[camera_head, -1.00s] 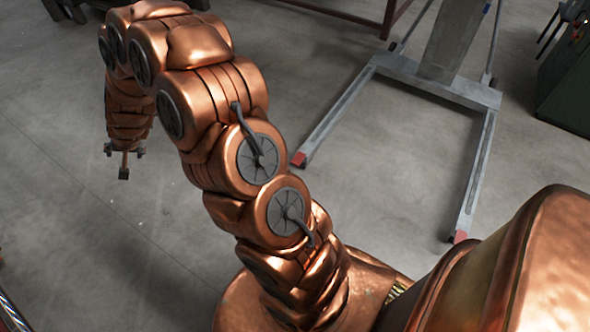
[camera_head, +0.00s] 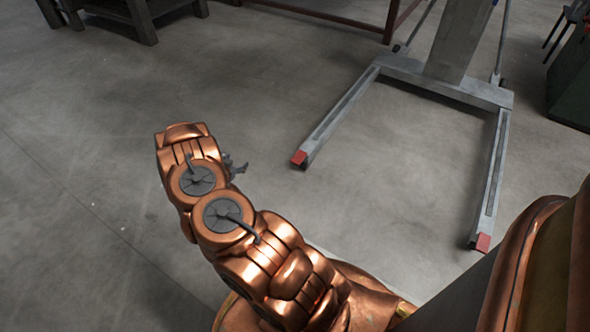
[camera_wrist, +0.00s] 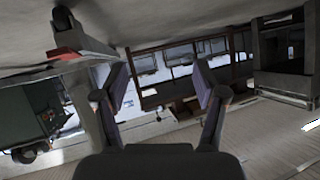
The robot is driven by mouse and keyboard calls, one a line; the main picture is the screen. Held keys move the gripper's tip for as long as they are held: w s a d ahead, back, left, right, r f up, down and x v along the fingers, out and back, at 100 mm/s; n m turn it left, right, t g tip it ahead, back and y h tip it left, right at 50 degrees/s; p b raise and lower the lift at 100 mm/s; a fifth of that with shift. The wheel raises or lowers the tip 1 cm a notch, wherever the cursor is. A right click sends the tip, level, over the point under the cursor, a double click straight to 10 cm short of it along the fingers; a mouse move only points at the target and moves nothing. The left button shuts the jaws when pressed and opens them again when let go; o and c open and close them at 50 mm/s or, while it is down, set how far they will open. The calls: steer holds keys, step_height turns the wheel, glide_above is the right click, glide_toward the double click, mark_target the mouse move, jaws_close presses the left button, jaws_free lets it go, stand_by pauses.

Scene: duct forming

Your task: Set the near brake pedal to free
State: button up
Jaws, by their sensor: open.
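A grey lift frame (camera_head: 345,112) stands on the floor, with two long legs pointing towards me. A red end piece (camera_head: 299,158) caps its left leg and another red end piece (camera_head: 481,242) caps its right leg. I cannot tell whether either is the brake pedal, or how a pedal is set. The wrist view shows a red piece (camera_wrist: 82,48) at upper left beside a dark rounded part. My gripper (camera_wrist: 160,80) is open and empty, with nothing between its fingertips. In the head view it is mostly hidden behind my arm, left of the left leg.
A dark bench (camera_head: 140,18) stands at the back left and a brown metal frame (camera_head: 385,22) at the back. A green cabinet (camera_head: 572,85) is at the right edge. The concrete floor (camera_head: 90,130) on the left and between the lift's legs is clear.

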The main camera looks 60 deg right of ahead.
steer(key=s+d+f+g+h+b, duration=0.2)
steer(key=s+d+f+h+b, duration=0.2)
steer(key=s+d+f, duration=0.4)
steer(key=m+g+h+b, duration=0.1)
steer(key=g+h+b, duration=0.1)
glide_toward(294, 162)
steer(key=d, duration=0.3)
steer(key=shift+s+d+f, duration=0.1)
steer(key=shift+d+f, duration=0.05)
steer(key=shift+d, duration=0.45)
steer(key=shift+w+d+b, duration=0.2)
steer(key=shift+d+b, duration=1.05)
steer(key=shift+d, duration=2.1)
steer(key=shift+c, duration=0.3)
